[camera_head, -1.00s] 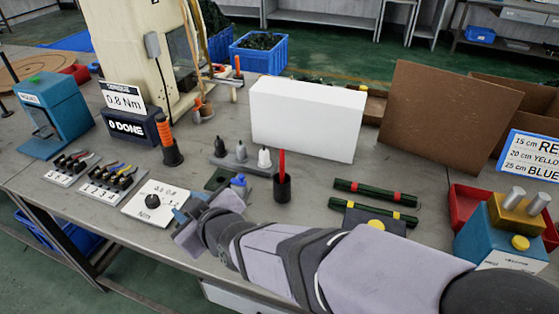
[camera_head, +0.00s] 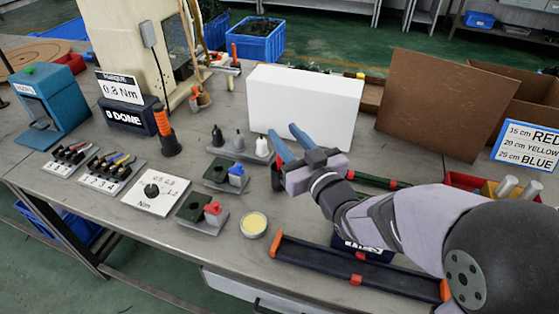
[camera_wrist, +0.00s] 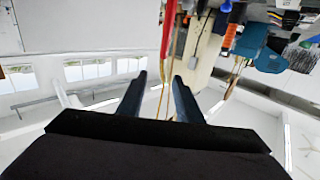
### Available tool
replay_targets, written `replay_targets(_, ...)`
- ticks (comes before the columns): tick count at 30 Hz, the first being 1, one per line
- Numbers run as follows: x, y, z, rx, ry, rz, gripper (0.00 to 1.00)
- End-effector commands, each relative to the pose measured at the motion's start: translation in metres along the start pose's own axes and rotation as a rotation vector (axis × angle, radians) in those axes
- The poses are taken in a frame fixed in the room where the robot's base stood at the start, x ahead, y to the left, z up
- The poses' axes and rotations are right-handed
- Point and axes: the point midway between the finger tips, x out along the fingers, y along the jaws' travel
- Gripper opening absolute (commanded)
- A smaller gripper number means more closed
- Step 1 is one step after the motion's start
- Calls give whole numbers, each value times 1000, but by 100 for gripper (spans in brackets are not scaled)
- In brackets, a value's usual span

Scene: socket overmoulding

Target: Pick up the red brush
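The dark cup (camera_head: 277,181) stands near the middle of the table, partly hidden by my gripper. The red brush shows as a red stick (camera_wrist: 170,28) at the top of the wrist view. In the head view it is mostly hidden behind the fingers. My gripper (camera_head: 282,130) is open, with its two blue fingers apart beside and above the cup. The wrist view also shows the fingers (camera_wrist: 159,77) apart, with nothing held. The brush appears beyond the fingertips, roughly in line with the right finger; I cannot tell the distance.
A white box (camera_head: 304,108) stands behind the gripper. A holder with small bottles (camera_head: 238,149) is left of the cup. Fixtures with blue and red clamps (camera_head: 205,212), a yellow dish (camera_head: 253,224) and a dark tray (camera_head: 335,265) lie in front.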

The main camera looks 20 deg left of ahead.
Motion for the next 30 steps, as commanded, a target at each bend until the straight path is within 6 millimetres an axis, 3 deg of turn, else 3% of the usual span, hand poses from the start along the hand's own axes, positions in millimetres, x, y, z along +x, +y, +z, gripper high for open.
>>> replay_targets(13, 0, 0, 78, 1, -7, 1, 32)
replay_targets(18, 19, -1, 73, -2, 0, -1, 32)
replay_targets(30, 30, 0, 73, -1, -2, 0, 32)
